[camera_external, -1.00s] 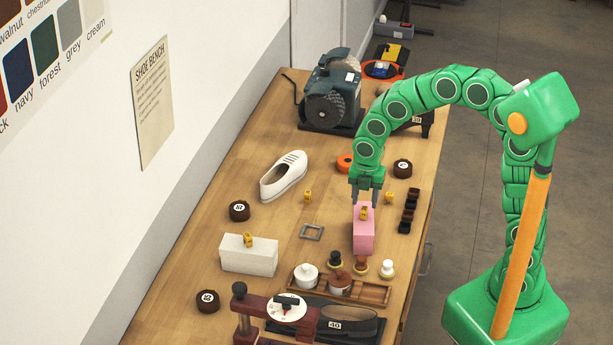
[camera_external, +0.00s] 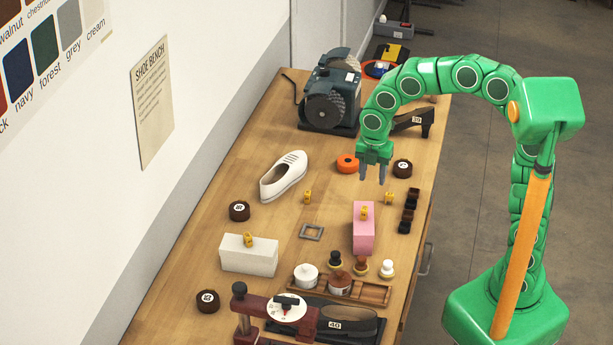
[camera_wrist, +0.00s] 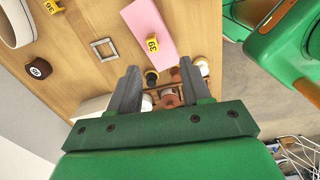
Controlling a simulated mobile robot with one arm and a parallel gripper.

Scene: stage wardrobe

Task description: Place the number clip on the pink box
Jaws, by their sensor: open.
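The pink box (camera_external: 363,235) stands on the bench right of the middle, and it also shows at the top of the wrist view (camera_wrist: 150,25). A yellow number clip (camera_external: 364,213) sits on top of the pink box; in the wrist view this clip (camera_wrist: 153,43) reads 39. Other yellow clips stand on the bench (camera_external: 307,197), right of the pink box's far end (camera_external: 389,197), and on the white box (camera_external: 247,240). My gripper (camera_external: 373,183) is open and empty, above and beyond the pink box, apart from it.
A white shoe (camera_external: 284,177) lies left of my gripper, with a grey square frame (camera_external: 311,232) nearer. A wooden tray (camera_external: 370,292) with jars and a red clamp device (camera_external: 275,315) fill the near end. A grinder (camera_external: 331,95) stands at the far end.

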